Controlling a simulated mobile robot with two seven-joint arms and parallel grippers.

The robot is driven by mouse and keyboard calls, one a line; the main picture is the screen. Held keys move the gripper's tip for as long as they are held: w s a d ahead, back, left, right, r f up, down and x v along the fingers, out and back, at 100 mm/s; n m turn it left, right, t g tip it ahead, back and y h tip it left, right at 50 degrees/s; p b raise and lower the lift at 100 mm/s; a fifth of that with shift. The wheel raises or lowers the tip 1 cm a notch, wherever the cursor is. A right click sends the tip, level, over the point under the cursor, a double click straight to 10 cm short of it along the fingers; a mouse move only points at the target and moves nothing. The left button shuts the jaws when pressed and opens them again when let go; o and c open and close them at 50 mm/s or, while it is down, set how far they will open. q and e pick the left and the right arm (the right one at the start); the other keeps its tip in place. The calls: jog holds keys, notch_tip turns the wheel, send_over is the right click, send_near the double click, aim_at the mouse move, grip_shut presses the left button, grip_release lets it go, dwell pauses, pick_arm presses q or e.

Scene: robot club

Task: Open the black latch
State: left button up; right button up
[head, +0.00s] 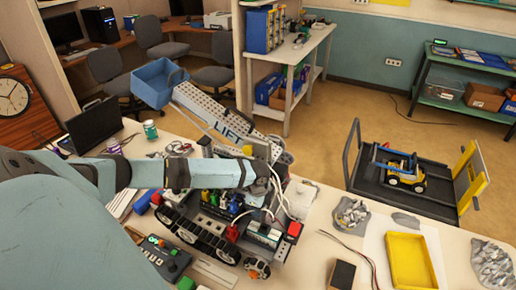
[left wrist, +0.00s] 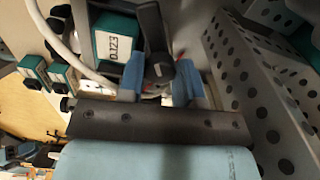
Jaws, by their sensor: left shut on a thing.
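The black latch (left wrist: 153,28) is a dark lever that shows in the left wrist view, upper middle, beside a green-and-white box marked EZ20 (left wrist: 108,42). My left gripper (left wrist: 160,83) has its two blue fingertips on either side of the latch's lower end and is shut on it. In the head view my left arm reaches from the left across the tracked robot model (head: 225,215), and my left gripper (head: 262,172) is at its grey lift arm base. The latch cannot be made out in the head view. My right gripper is not in view.
A perforated grey lift arm (head: 215,112) with a blue bucket (head: 158,84) rises behind my arm. White cables curve beside the gripper. A remote control (head: 165,257), a yellow tray (head: 408,262) and bags of parts (head: 350,215) lie on the table.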

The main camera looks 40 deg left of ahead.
pick_arm(q)
jog(key=m, duration=0.4)
jog(key=shift+p, duration=0.4)
jog(key=shift+m, duration=0.9)
jog(key=o, duration=0.9)
jog(key=shift+o, duration=0.2)
jog(key=shift+r, duration=0.15)
notch_tip(320, 180, up, 14)
jog(key=b, duration=0.2)
jog(key=shift+f, duration=0.2)
